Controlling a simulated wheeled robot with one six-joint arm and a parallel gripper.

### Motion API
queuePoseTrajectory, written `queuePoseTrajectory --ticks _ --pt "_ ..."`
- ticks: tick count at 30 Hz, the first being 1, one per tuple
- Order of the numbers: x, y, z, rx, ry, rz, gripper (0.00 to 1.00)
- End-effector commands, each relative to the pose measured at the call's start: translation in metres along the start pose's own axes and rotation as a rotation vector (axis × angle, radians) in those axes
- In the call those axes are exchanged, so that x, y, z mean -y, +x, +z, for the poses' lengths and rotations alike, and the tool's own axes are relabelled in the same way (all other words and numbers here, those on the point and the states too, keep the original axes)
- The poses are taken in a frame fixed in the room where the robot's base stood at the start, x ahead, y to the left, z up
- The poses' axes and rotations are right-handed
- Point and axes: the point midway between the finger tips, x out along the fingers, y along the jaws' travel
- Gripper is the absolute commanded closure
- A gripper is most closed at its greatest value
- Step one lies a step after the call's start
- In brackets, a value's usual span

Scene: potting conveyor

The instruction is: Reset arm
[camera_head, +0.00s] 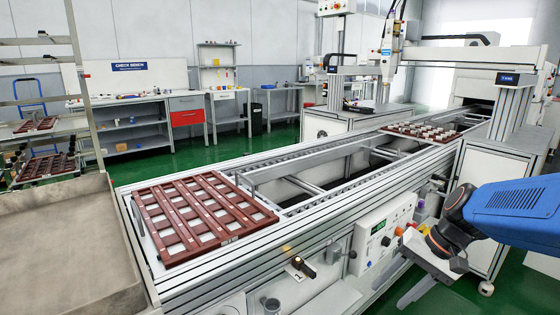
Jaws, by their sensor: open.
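My arm, with a blue link, comes in from the right edge. My gripper (402,281) is at its end, low on the right, in front of the conveyor's side. Its grey fingers point down and left, stand apart, and hold nothing that I can see. It is clear of the trays on the conveyor.
A brown slotted tray (205,212) lies on the conveyor's near end. Another brown tray (422,132) with several pale pieces is farther along. A control box (383,236) on the conveyor's side is close to my gripper. A grey cart (62,250) stands at left. Green floor shows beyond.

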Motion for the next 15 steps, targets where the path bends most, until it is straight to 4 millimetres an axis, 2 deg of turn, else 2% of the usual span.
queuePoseTrajectory --ticks 1,6,15 --pt "-0.001 -0.002 0.011 -0.022 -0.039 0.028 0.52" --pt "-0.012 -0.009 0.039 -0.100 -0.159 0.125 0.52" --pt "-0.035 -0.025 0.076 -0.260 -0.369 0.274 0.52"
